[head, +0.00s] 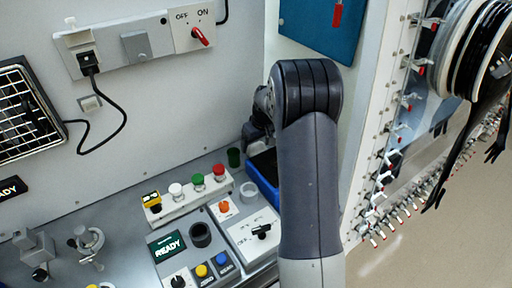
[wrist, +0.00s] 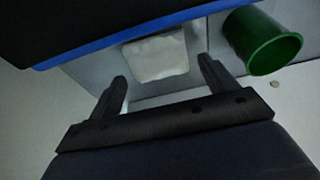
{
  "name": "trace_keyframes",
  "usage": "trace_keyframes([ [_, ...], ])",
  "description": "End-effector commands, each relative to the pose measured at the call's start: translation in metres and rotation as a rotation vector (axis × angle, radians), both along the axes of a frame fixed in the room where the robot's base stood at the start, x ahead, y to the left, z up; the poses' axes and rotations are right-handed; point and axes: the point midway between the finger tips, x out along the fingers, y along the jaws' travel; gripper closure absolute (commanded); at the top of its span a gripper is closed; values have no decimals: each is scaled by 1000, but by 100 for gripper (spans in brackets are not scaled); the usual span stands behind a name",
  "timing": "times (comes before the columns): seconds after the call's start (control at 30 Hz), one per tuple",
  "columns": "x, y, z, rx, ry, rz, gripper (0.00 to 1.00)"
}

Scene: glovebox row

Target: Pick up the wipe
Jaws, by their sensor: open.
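The wipe is a white, roughly square pad (wrist: 156,57) in the wrist view, lying on a grey surface. It sits beyond and between the two fingers of my gripper (wrist: 163,79), which is open and apart from it, as far as the view shows. In the head view my arm covers most of this area, and I cannot make out the wipe there. My gripper (head: 258,136) shows only in part there, at the back right above the bench.
A green cup (wrist: 262,40) stands close to the right finger; it also shows in the head view (head: 234,157). A blue-rimmed bin (head: 266,190) lies beside it and along the wipe's far side.

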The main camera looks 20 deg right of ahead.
Motion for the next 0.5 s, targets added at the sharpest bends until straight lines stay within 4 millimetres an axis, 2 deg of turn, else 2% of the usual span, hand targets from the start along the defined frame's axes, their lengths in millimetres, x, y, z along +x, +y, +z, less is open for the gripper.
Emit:
trace_keyframes([
  [0.27,1,0,-3,0,0,0,21],
  [0.5,1,0,-2,0,0,0,40],
])
